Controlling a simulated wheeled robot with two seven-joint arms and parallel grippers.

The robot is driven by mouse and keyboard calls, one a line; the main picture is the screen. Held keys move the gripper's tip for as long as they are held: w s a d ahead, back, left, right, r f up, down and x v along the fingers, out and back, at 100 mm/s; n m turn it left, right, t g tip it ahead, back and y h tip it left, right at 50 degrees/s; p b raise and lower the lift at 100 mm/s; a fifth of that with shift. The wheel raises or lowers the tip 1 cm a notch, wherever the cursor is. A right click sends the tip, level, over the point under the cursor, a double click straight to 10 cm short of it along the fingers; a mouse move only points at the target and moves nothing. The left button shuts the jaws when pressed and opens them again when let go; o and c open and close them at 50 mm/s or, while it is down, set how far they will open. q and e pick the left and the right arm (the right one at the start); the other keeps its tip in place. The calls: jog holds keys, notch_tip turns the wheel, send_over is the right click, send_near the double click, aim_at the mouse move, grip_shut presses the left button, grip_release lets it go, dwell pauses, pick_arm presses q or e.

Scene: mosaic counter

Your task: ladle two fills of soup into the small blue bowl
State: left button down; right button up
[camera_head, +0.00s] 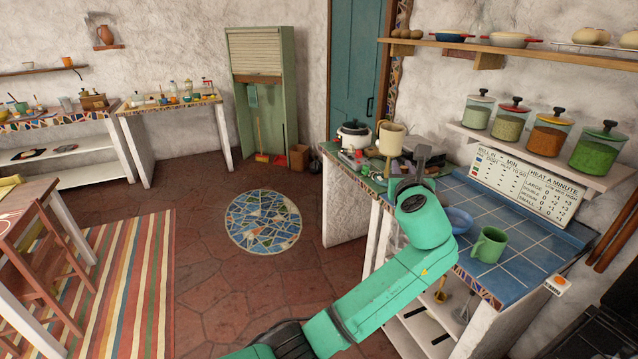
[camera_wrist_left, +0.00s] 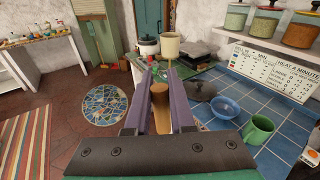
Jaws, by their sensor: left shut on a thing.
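My left gripper (camera_head: 410,182) is above the counter's left part, shut on a brown, wood-like handle. In the left wrist view the handle (camera_wrist_left: 160,105) lies between the purple fingers (camera_wrist_left: 160,78). A cream cup-shaped piece (camera_head: 391,138) shows just beyond the fingertips, also in the left wrist view (camera_wrist_left: 170,46); I cannot tell whether it joins the handle. The small blue bowl (camera_head: 459,219) sits on the blue tiles, right of the gripper, partly hidden by my arm in the head view. It shows clearly in the left wrist view (camera_wrist_left: 224,107). A white pot (camera_head: 353,136) stands farther back. My right gripper is not in view.
A green mug (camera_head: 489,245) stands near the bowl at the counter's front right. A dark grey appliance (camera_head: 424,150) stands behind the gripper. A sign (camera_head: 524,184) leans at the wall under a shelf of jars. The tiles (camera_head: 510,215) right of the bowl are clear.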

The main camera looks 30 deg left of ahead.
pick_arm(q)
jog(key=d+r+m+t+h+b, duration=0.3)
jog(key=d+m+h, duration=0.4)
jog(key=d, duration=1.3)
jog(key=s+d+f+m+g+h+b, duration=0.1)
jog(key=s+d+m+g+h+b, duration=0.2)
jog(key=d, duration=0.5)
jog(key=s+d+f+m+h, duration=0.1)
jog(key=s+d+h, duration=0.3)
jog(key=d, duration=0.4)
jog(key=s+d+f+m+g+h+b, duration=0.1)
jog(key=s+d+m+g+h+b, duration=0.2)
jog(key=d, duration=0.5)
jog(key=s+d+f+m+h+b, duration=0.1)
jog(key=s+d+f+h+b, duration=0.15)
jog(key=d+f, duration=0.35)
notch_tip(320, 180, down, 14)
jog(key=h+b, duration=0.1)
jog(key=b, duration=1.2)
jog(key=shift+d+r+g, duration=0.25)
jog(key=shift+g, duration=0.15)
jog(key=shift+s, duration=0.1)
